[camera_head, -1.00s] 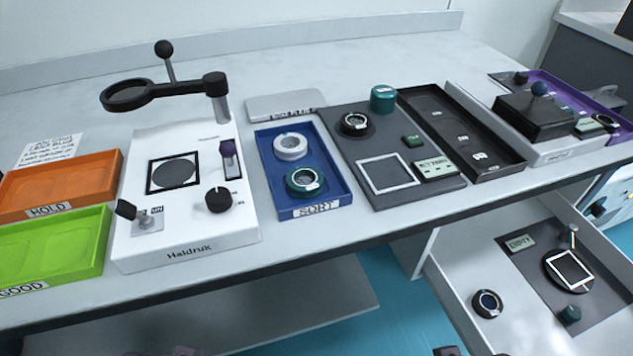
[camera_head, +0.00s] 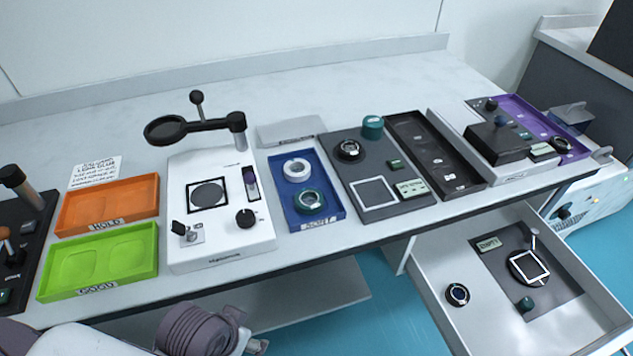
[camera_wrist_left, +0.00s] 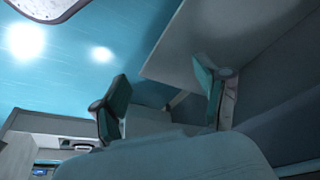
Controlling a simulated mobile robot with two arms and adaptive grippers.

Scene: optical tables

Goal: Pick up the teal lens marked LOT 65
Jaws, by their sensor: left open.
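A teal ring-shaped lens (camera_head: 308,202) lies in the front of the blue SORT tray (camera_head: 336,210). It has a small white label, but I cannot read a lot number on it. A white ring-shaped lens (camera_head: 297,169) lies behind it in the same tray. My left gripper (camera_wrist_left: 163,98) shows in the left wrist view with its two teal-padded fingers apart and nothing between them. My left arm (camera_head: 195,328) shows at the bottom left of the head view, low in front of the table edge and well short of the tray. My right gripper is out of view.
A white magnifier station (camera_head: 215,245) stands left of the SORT tray, its arm overhanging. Orange (camera_head: 75,222) and green (camera_head: 60,290) trays lie further left. A dark plate (camera_head: 375,165) with a teal cylinder (camera_head: 373,127) is to the right. An open drawer (camera_head: 450,325) juts out below.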

